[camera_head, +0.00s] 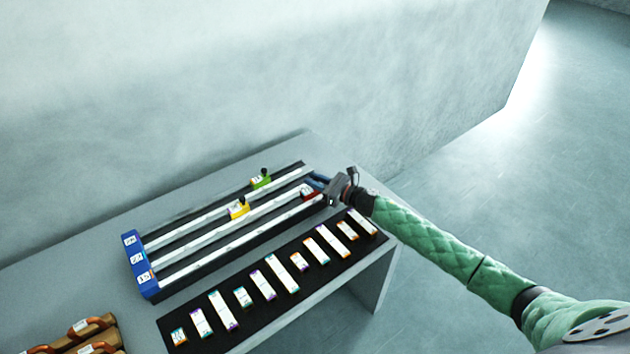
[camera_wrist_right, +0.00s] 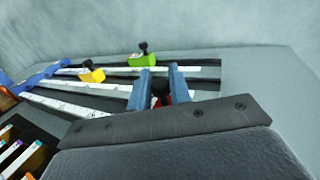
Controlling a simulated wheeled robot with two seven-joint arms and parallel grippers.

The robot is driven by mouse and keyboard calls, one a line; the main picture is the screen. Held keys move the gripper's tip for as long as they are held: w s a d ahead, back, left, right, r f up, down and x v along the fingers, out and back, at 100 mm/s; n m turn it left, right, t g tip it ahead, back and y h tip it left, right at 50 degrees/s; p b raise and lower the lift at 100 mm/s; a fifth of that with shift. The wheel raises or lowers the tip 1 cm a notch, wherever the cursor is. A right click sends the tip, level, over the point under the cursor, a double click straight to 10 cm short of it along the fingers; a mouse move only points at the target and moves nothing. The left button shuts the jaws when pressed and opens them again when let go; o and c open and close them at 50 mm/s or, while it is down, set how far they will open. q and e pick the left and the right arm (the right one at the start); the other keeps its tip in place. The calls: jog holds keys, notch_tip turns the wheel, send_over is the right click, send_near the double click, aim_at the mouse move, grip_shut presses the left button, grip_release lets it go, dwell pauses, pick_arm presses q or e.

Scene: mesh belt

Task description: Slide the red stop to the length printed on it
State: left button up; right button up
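The red stop (camera_head: 311,189) sits at the right end of the front rail (camera_head: 230,245), with a white label too small to read. My right gripper (camera_head: 317,181) is at this end of the rails, right by the red stop. In the right wrist view, its two blue fingers (camera_wrist_right: 160,84) stand on either side of the stop's black knob (camera_wrist_right: 160,90), with a little red below it (camera_wrist_right: 163,101). The knob nearly fills the gap; I cannot tell whether the fingers press on it. My left gripper is out of view.
A yellow stop (camera_head: 238,209) sits on the middle rail and a green stop (camera_head: 261,180) on the back rail. A blue end block (camera_head: 140,266) closes the rails' left end. A black mat (camera_head: 263,318) with several labelled pieces lies in front. Brown objects (camera_head: 88,333) are at lower left.

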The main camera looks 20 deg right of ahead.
grip_shut()
jog(key=shift+s+a, duration=0.1)
jog(key=shift+a, duration=0.1)
jog(key=s+a, duration=0.1)
jog(key=a, duration=0.4)
jog(key=s+a+b, duration=0.1)
jog(key=a, duration=0.1)
jog(key=shift+s+a, duration=0.2)
jog(key=shift+s, duration=0.15)
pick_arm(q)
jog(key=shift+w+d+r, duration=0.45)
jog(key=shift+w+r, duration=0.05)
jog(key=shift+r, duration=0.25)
pick_arm(e)
jog(key=shift+d, duration=0.1)
jog(key=o, duration=0.7)
grip_release()
jog(key=shift+o, duration=0.2)
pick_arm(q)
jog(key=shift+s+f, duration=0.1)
pick_arm(e)
jog(key=shift+d, duration=0.15)
